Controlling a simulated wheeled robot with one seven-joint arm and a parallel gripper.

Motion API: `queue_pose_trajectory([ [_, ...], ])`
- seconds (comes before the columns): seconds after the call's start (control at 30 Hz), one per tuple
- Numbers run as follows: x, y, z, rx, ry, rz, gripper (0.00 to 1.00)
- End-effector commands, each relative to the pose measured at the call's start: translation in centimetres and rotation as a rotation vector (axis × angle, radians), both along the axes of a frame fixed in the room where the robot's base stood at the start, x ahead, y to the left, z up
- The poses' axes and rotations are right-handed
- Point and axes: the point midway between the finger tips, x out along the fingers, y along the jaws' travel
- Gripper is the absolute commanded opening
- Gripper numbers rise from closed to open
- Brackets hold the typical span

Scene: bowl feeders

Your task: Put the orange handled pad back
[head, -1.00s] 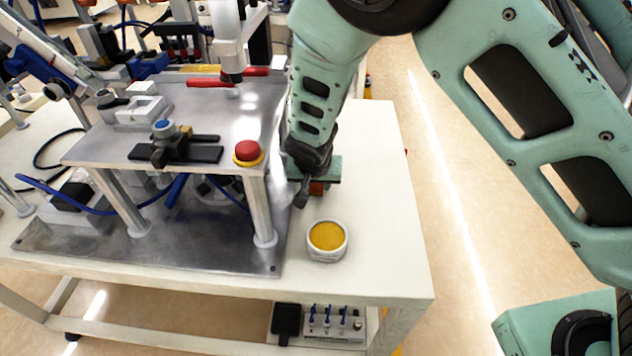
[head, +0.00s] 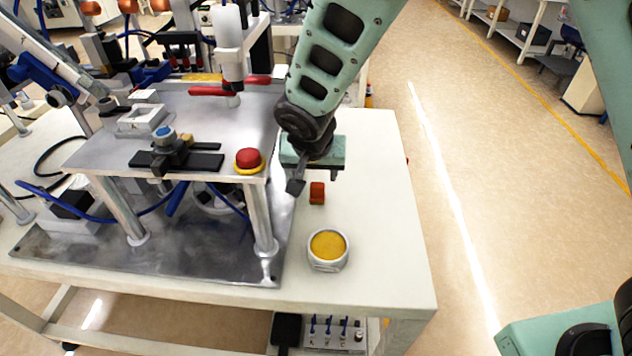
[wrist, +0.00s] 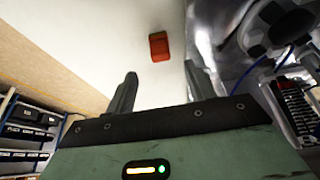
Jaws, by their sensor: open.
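The orange handled pad (head: 317,193), a small orange-red block, lies on the white table to the right of the metal fixture. It also shows in the wrist view (wrist: 158,46), beyond and roughly between my fingertips. My gripper (head: 314,180) is open and empty. It hangs over the table just behind the pad in the head view, apart from it. In the wrist view both fingers of my gripper (wrist: 160,70) stand apart with nothing between them.
A white round tub (head: 328,262) with yellow contents stands in front of the pad. The metal fixture (head: 205,110) with a red button (head: 248,159) and posts is close on the left. The white table (head: 380,220) is clear to the right.

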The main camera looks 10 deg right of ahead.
Motion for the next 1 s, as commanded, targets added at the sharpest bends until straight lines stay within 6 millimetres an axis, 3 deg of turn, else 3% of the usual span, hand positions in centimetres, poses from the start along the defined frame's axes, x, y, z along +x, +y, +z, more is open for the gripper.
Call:
queue_pose_trajectory([
  [0.1,-0.5,0.1,1.1,0.002,0.0,0.001,0.54],
  [0.37,-0.9,0.0,1.7,0.002,0.009,0.004,0.54],
  [0.47,-2.2,-0.5,2.1,0.006,0.047,0.032,0.54],
  [0.57,-5.3,-1.6,3.4,0.02,0.127,0.111,0.54],
  [0.8,-17.4,-5.2,8.0,0.03,0.312,0.52,0.54],
  [0.9,-21.4,-6.7,9.0,0.007,0.344,0.673,0.54],
  [1.0,-24.0,-7.9,9.3,-0.017,0.363,0.778,0.54],
])
